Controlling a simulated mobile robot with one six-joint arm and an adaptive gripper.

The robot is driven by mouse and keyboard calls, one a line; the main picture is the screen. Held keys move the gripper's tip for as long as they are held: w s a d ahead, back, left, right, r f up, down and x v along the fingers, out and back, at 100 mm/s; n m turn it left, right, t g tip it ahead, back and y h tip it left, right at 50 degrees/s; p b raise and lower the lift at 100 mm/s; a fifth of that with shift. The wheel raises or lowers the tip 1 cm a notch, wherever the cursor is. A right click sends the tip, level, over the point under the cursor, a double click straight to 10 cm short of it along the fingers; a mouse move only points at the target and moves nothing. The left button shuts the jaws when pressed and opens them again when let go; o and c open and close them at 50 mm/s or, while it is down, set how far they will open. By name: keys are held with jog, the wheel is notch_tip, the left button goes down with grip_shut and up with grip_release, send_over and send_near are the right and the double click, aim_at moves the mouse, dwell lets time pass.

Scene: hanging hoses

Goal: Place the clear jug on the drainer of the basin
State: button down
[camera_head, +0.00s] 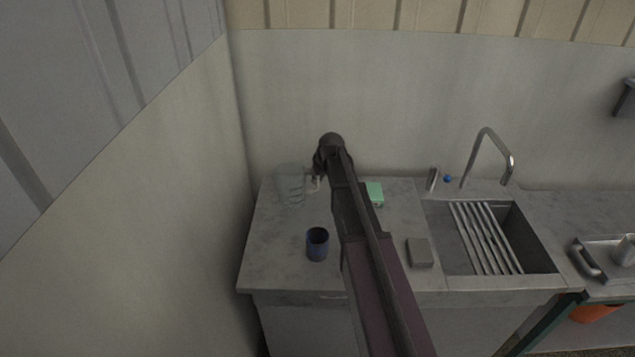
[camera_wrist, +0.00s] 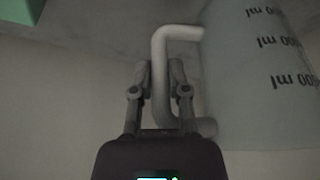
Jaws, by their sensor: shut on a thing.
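The clear jug (camera_head: 290,187) with dark measuring marks is at the back left of the counter in the head view. It also shows at the right of the wrist view (camera_wrist: 265,85), with its pale handle (camera_wrist: 160,75) towards me. My gripper (camera_wrist: 161,85) is shut on the jug's handle; in the head view my gripper (camera_head: 318,180) is at the right side of the jug. Whether the jug's base touches the counter is unclear. The drainer (camera_head: 485,238) is a rack of pale bars across the grey basin (camera_head: 535,250), at the right.
A dark blue cup (camera_head: 317,243) stands at the front left of the counter (camera_head: 275,260). A green block (camera_head: 375,193) and a grey block (camera_head: 420,252) lie between jug and basin. A curved tap (camera_head: 490,150) rises behind the basin. A tray (camera_head: 600,262) is at the far right.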

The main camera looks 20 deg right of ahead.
jog(key=shift+f, duration=0.15)
jog(key=c, duration=0.6)
grip_release()
jog(key=shift+r, duration=0.2)
jog(key=p+v, duration=1.1)
jog(key=v, duration=0.1)
dwell(0.8)
jog(key=s+a+m+g, duration=0.1)
jog(key=s+a, duration=0.2)
jog(key=s, duration=0.5)
jog(key=s+a+f+m+g+h, duration=0.1)
jog(key=s+a, duration=0.3)
jog(key=s, duration=0.4)
jog(key=s+a+m+g, duration=0.1)
jog(key=s+a+g, duration=0.1)
jog(key=s, duration=0.7)
jog(key=shift+s+a+f, duration=0.1)
jog(key=shift+a+f, duration=0.1)
jog(key=shift+a, duration=0.6)
